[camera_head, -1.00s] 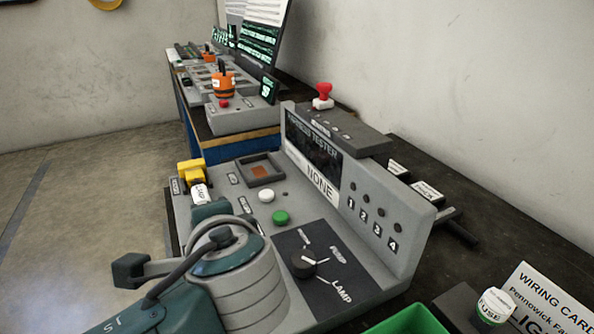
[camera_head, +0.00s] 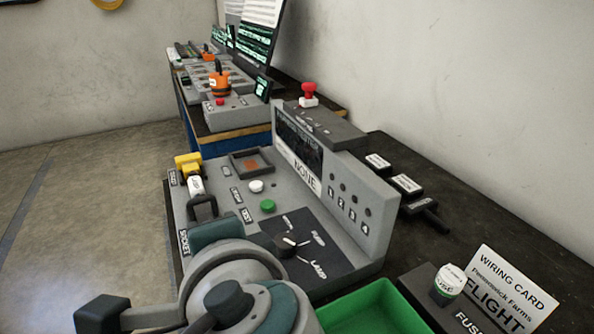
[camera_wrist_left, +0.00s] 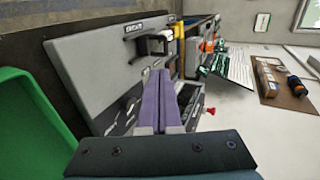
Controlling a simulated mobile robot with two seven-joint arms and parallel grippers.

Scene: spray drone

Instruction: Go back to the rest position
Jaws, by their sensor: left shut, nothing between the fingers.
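My left arm (camera_head: 235,285) fills the bottom left of the head view, in front of the harness tester (camera_head: 330,175). Its fingers cannot be made out there. In the left wrist view my left gripper (camera_wrist_left: 158,85) is shut, its two fingers pressed together with nothing between them. The fingers show in front of the tester's grey panel (camera_wrist_left: 95,65); I cannot tell the gap to it. The tester's screen reads NONE. My right gripper is in no view.
A green tray (camera_head: 375,312) sits by the tester's near edge. A white-capped fuse holder (camera_head: 448,283) and a wiring card (camera_head: 500,285) stand at the right. An orange-topped device (camera_head: 219,82) is on the far bench. The floor at left is clear.

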